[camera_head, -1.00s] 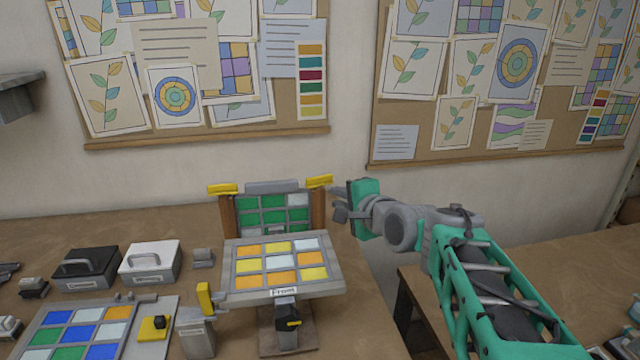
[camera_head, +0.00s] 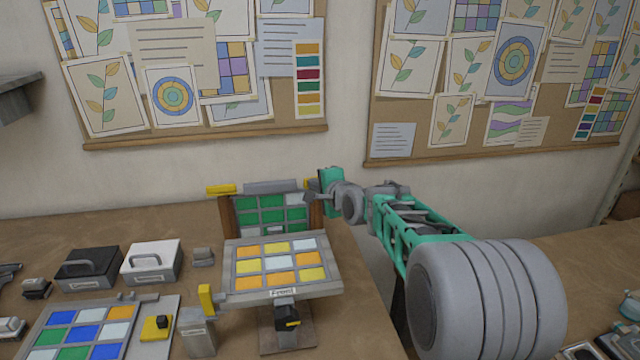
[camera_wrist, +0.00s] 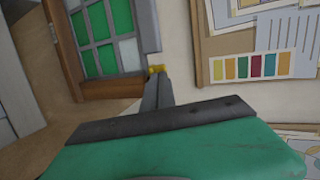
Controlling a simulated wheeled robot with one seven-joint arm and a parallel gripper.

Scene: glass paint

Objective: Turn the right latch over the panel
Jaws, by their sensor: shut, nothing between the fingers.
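The panel (camera_head: 268,217) of green and pale glass squares stands upright in a wooden frame at the back of the bench. It also shows in the wrist view (camera_wrist: 98,24). The yellow left latch (camera_head: 221,189) sits on top of the frame's left post. My gripper (camera_head: 312,193) is shut and empty at the frame's upper right corner. Whether it touches the latch I cannot tell.
A tilted easel with an orange, yellow and white panel (camera_head: 275,264) stands in front of the frame. Black (camera_head: 88,269) and white (camera_head: 151,263) boxes stand to the left. A blue and green panel (camera_head: 85,332) lies front left. The wall is close behind.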

